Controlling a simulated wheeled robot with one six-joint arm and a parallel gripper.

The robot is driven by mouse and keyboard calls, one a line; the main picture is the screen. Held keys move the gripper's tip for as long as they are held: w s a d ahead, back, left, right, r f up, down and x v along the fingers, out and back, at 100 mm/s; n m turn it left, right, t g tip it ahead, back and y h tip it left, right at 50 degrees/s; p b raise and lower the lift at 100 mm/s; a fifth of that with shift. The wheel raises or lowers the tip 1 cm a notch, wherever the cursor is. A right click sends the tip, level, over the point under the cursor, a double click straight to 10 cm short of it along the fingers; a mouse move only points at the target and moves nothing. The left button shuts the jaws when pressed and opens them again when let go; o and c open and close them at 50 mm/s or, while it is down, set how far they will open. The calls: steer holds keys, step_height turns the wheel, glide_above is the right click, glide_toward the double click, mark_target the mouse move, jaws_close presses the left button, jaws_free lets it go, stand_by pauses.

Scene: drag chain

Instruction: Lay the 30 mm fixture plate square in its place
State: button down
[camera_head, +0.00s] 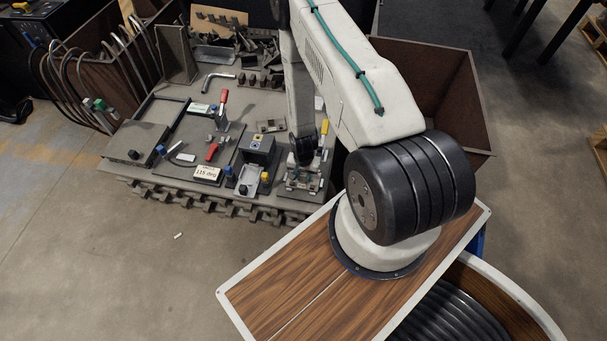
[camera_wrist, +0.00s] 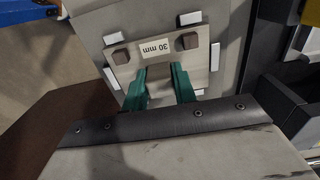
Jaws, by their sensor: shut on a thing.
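The fixture plate (camera_wrist: 137,62) is pale, with an upside-down "30 mm" label and two dark brown blocks on it. My gripper (camera_wrist: 160,84) has green fingers on either side of a part at the plate's near edge and is shut on it. White marks (camera_wrist: 190,18) lie around the plate on a grey surface; the right mark is close to the plate's edge. I cannot tell whether the plate rests on the surface or hovers just above it. In the head view my gripper (camera_head: 305,168) is at the table's near right corner, and the plate is mostly hidden there.
The grey table (camera_head: 150,135) holds a "115 deg" plate (camera_head: 207,173), red-handled clamps (camera_head: 223,97), a grey block (camera_head: 257,148) and a yellow handle (camera_head: 325,127) near my gripper. A brown bin (camera_head: 440,85) stands to the right. Hoses (camera_head: 60,70) hang at the left.

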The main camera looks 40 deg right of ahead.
stand_by(0.4)
steer(key=c, duration=1)
jaws_free()
steer(key=shift+c, duration=0.2)
steer(key=shift+r, duration=3.9)
